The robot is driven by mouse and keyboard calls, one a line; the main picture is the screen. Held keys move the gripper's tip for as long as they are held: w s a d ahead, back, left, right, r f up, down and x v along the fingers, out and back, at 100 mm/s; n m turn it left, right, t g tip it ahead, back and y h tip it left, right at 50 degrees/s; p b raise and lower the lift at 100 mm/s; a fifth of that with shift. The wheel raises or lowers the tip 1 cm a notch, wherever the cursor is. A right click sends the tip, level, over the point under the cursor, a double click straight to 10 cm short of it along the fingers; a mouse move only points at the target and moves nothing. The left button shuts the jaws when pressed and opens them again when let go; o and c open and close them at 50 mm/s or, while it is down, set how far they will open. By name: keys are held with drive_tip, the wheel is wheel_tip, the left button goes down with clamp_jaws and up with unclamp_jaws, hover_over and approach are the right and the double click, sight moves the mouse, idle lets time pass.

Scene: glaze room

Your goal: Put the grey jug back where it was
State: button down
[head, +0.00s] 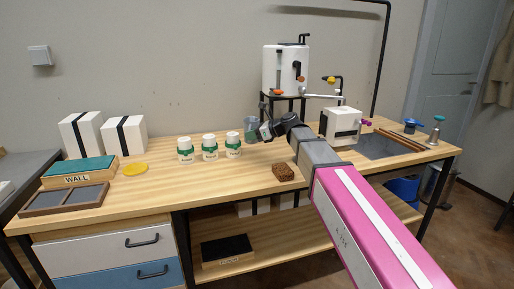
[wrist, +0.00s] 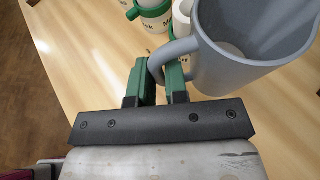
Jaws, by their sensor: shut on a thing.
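The grey jug (wrist: 235,75) fills the upper right of the wrist view, its open top partly toward the camera. My gripper (wrist: 165,75) is shut on the jug's handle, one green finger on each side of it. In the head view the jug (head: 251,127) shows small behind the right-hand white jar, with my gripper (head: 265,130) at its right side. I cannot tell whether the jug's base touches the table.
White jars with green bands (head: 210,149) stand just left of the jug. A brown block (head: 283,172) lies in front. A white dispenser (head: 285,68) on a black stand is behind, and a white machine (head: 340,124) is at right.

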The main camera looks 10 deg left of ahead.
drive_tip(key=shift+w+d+f, duration=0.25)
drive_tip(key=shift+w+f, duration=0.5)
drive_tip(key=shift+f, duration=0.4)
drive_tip(key=shift+w+d+f, duration=0.25)
drive_tip(key=shift+w+f, duration=0.55)
drive_tip(key=shift+f, duration=0.35)
drive_tip(key=shift+w+d+f, duration=0.25)
drive_tip(key=shift+w+f, duration=0.5)
drive_tip(key=shift+f, duration=0.4)
drive_tip(key=c, duration=1.1)
unclamp_jaws()
drive_tip(key=shift+f, duration=0.1)
drive_tip(key=v, duration=1.2)
drive_tip(key=shift+d, duration=0.1)
